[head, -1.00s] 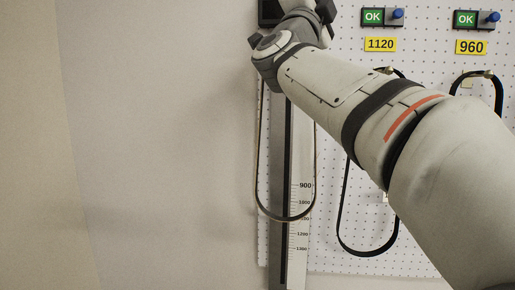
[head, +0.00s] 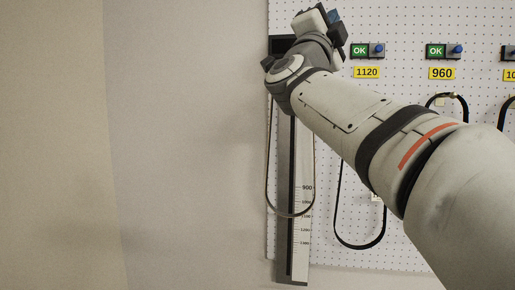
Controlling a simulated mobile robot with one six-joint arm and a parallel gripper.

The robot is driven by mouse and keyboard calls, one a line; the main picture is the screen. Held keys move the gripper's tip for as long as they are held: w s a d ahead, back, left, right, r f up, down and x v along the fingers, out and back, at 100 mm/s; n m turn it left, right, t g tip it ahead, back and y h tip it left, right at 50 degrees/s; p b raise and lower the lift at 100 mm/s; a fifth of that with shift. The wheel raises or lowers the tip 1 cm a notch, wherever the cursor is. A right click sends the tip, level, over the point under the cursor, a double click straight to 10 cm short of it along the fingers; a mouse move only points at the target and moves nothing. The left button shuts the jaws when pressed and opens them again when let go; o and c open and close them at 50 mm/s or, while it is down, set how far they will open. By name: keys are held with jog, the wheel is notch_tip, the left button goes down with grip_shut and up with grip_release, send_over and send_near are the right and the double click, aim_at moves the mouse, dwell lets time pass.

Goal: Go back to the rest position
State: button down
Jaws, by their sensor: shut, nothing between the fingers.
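My arm reaches from the lower right up to the top middle of the head view. My gripper (head: 333,27) is at its far end, in front of the pegboard and near the top of the measuring gauge. It is shut, and I see nothing held in it. The wrist partly hides it, and its fingertips are not clear. A thin dark belt loop (head: 268,165) hangs around the upright gauge (head: 301,262), below my wrist. The gauge has a scale with numbers from 900 downward.
The white pegboard (head: 415,262) fills the right. It carries green OK boxes with blue knobs (head: 380,50) above yellow labels 1120 (head: 367,72) and 960 (head: 442,73). Black belts (head: 340,215) hang below, partly behind my arm. Bare wall (head: 185,150) is on the left.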

jog(key=w+a+f+n+y, duration=0.2)
jog(key=f+n+y, duration=0.5)
jog(key=w+a+f+n+y, duration=0.2)
jog(key=a+f+n+y, duration=0.1)
jog(key=f+n+y, duration=0.45)
jog(key=s+f+n+g+y, duration=0.3)
jog(key=f+n+g, duration=0.2)
jog(key=f, duration=1.2)
jog(key=s+d+f+n+g+h, duration=0.1)
jog(key=s+d+f+g, duration=0.2)
jog(key=s+f+g, duration=0.3)
jog(key=s+d+f+n+g+h, duration=0.1)
jog(key=s+f+g, duration=0.6)
jog(key=s+f, duration=1)
notch_tip(320, 180, down, 7)
jog(key=shift+d+f+n, duration=0.2)
jog(key=shift+d+n, duration=0.25)
jog(key=shift+d, duration=0.65)
